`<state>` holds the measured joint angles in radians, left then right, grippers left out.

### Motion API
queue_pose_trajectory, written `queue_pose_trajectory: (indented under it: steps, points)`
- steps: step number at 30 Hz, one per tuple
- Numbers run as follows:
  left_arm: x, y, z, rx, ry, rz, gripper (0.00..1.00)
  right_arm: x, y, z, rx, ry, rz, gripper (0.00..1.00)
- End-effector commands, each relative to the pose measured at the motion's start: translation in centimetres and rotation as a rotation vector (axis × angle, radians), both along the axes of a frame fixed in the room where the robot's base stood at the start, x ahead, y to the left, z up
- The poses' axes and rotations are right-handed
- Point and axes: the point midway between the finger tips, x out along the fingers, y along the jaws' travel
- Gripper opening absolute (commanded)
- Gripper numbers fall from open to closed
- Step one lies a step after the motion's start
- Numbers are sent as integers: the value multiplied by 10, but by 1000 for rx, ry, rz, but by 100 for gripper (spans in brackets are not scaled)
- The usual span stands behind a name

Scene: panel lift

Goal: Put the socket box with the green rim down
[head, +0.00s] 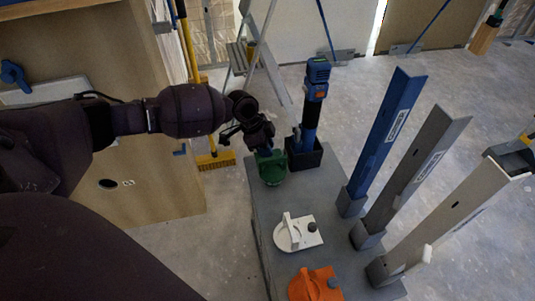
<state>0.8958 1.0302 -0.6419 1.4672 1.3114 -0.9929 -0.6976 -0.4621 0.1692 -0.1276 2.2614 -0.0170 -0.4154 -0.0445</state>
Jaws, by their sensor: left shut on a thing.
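My left gripper (262,147) reaches in from the left and points down over the far left corner of the grey table (275,212). It is shut on the green socket box (272,169), which is right under its fingers. The gripper hides the upper part of the box. I cannot tell whether the box touches the tabletop or hangs just above it. My right gripper is not in view.
A white piece (297,234) and an orange piece (314,286) lie nearer on the table. A blue tool (312,105) stands in a black holder (304,153) close beside the green box. Blue, grey and pale profiles (385,138) stand upright at the right. A wooden cabinet (150,170) is at left.

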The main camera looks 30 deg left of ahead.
Motion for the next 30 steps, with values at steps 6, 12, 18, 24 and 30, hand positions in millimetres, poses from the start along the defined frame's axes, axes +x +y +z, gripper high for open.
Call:
queue_pose_trajectory:
  steps: [6, 12, 18, 24, 30]
  points:
    - [-2, 0, -34, 0, 7, 2, 0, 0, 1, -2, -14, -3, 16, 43]
    - [0, 0, -31, 0, 2, 1, 0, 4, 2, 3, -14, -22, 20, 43]
    - [-1, 0, -36, 1, 3, 1, 0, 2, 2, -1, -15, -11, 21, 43]
    - [0, 0, -35, 1, 2, 1, 49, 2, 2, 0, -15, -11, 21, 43]
    - [0, 0, -35, 1, 2, 1, 49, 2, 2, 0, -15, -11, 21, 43]
